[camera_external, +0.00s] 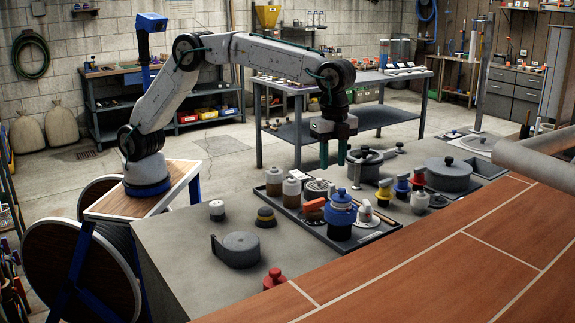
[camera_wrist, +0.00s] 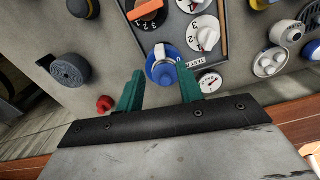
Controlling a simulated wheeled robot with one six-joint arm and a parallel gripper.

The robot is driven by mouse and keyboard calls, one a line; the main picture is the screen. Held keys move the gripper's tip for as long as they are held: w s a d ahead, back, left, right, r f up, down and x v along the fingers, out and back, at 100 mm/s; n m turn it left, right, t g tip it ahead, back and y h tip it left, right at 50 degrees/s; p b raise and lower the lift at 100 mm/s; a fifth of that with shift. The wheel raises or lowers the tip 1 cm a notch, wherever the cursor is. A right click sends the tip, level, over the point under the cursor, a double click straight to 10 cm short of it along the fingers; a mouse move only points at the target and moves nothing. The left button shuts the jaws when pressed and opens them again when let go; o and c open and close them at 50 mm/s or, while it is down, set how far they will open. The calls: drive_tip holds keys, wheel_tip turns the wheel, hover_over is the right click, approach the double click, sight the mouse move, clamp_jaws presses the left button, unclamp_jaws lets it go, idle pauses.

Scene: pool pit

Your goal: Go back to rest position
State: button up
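My gripper (camera_external: 333,160) hangs from the raised arm, pointing down above the grey worktop (camera_external: 185,262). Its two green fingers are apart with nothing between them in the external view. In the wrist view my gripper (camera_wrist: 159,84) also shows its fingers spread.
Several jars and knobs crowd the tray. A grey pot (camera_external: 449,176) stands farther right. The air around the arm looks clear.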

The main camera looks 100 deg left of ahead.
drive_tip(key=s+a+n, duration=0.3)
drive_tip(key=s+a, duration=0.5)
drive_tip(key=s, duration=0.8)
drive_tip(key=s+a+n+t, duration=0.1)
drive_tip(key=s+a+n, duration=0.3)
drive_tip(key=s, duration=1.3)
drive_tip(key=s+a+n, duration=0.3)
drive_tip(key=s+a, duration=0.9)
drive_tip(key=s, duration=0.5)
drive_tip(key=shift+r+n, duration=0.4)
drive_tip(key=shift+r, duration=0.05)
